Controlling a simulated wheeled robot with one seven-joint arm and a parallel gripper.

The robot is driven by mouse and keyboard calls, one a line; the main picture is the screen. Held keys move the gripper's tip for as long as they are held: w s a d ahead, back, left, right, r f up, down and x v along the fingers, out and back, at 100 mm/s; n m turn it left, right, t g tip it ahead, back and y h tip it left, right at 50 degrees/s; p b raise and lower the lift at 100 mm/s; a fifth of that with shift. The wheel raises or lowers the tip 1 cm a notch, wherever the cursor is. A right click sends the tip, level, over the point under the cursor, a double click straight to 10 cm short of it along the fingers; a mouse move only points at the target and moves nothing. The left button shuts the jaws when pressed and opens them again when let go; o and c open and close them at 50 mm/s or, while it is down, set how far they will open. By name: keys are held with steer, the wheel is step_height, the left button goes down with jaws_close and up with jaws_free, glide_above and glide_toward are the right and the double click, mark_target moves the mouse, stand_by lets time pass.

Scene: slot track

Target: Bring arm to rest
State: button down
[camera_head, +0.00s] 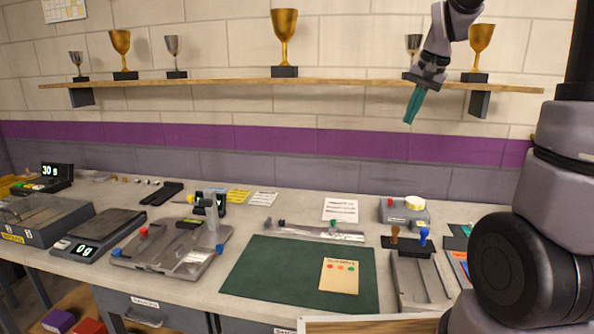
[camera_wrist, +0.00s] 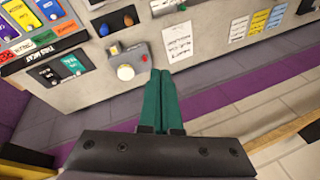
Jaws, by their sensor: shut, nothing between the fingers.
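My gripper (camera_head: 414,105) hangs high in the air in the head view, in front of the wall and the right part of the trophy shelf. Its teal fingers point down and are closed together with nothing between them. In the wrist view the same teal fingers (camera_wrist: 159,100) lie side by side over the workbench and wall edge. The workbench (camera_head: 200,272) is well below my gripper, and nothing touches the fingers.
A wooden shelf (camera_head: 230,81) with several trophies runs along the wall near my arm. On the bench are a green mat (camera_head: 262,280) with a card (camera_head: 339,277), a grey box with a round white top (camera_head: 404,211), scales (camera_head: 98,236) and a grey tray (camera_head: 165,255).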

steer(key=s+a+r+n+t, duration=0.1)
steer(key=s+a+r, duration=0.1)
steer(key=s, duration=0.8)
steer(key=s+a+r+n+t, duration=0.1)
steer(key=s+a+r+t, duration=0.1)
steer(key=s, duration=0.9)
steer(key=shift+s+a, duration=0.3)
